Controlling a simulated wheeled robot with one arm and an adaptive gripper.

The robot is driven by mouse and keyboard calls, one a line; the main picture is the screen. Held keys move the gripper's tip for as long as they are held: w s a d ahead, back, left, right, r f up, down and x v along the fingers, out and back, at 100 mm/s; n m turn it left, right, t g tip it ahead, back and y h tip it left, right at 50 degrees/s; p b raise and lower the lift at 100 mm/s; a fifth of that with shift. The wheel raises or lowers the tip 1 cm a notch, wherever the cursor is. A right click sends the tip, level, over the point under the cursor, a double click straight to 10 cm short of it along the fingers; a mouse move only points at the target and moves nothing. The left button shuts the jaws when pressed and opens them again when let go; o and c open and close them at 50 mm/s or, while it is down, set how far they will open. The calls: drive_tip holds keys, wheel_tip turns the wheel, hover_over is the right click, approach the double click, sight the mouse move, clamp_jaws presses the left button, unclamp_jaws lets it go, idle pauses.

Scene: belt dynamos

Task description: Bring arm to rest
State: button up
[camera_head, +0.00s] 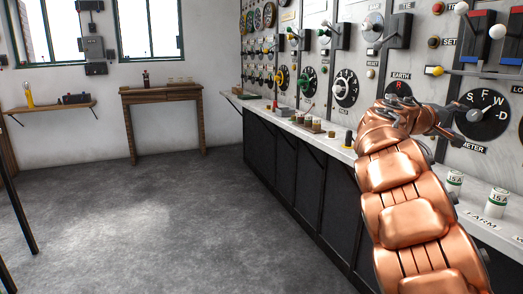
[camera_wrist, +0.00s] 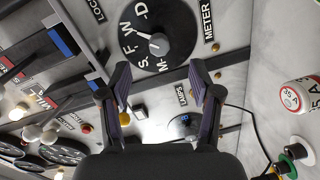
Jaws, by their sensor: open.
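My copper-coloured arm (camera_head: 405,205) reaches up from the lower right of the head view toward the control panel. My gripper (camera_head: 457,122) is in front of the panel, just left of a black selector dial (camera_head: 487,122) marked S, F, W, D. In the wrist view my gripper (camera_wrist: 163,72) is open, with its two dark fingers apart and nothing between them. The dial (camera_wrist: 168,28) shows there just beyond the fingertips, with a white pointer knob at its middle. I cannot tell whether a finger touches the panel.
The marble panel (camera_head: 425,65) carries several dials, levers and knobs close to my arm. A white counter ledge (camera_head: 335,143) below it holds small items, including white-and-green 15A cylinders (camera_head: 497,202). A wooden table (camera_head: 160,95) stands at the back wall. The grey floor (camera_head: 130,215) on the left is clear.

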drive_tip(key=s+a+m+g+y+p, duration=0.1)
drive_tip(key=s+a+y+p, duration=0.3)
drive_tip(key=s, duration=0.4)
drive_tip(key=s+a+m+g+y+p, duration=0.1)
drive_tip(key=s+a+g+y+p, duration=0.1)
drive_tip(key=s+a+p, duration=0.45)
drive_tip(key=s+a+f+g+y+p, duration=0.1)
drive_tip(key=s+a+f+y+p, duration=0.1)
drive_tip(key=s+a+p, duration=0.3)
drive_tip(key=s+a+f+n+g+y+p, duration=0.1)
drive_tip(key=s+a+f+y+p, duration=0.2)
drive_tip(key=s+a, duration=1.1)
drive_tip(key=s+a+f+n+g+y+p, duration=0.1)
drive_tip(key=s+a+f+y+p, duration=0.2)
drive_tip(key=s+a+y+p, duration=0.2)
drive_tip(key=s+a+p, duration=0.2)
drive_tip(key=s+a, duration=0.2)
drive_tip(key=s, duration=0.1)
drive_tip(key=shift+a+y+p, duration=0.25)
drive_tip(key=shift+y+p, duration=0.05)
drive_tip(key=shift+f, duration=0.1)
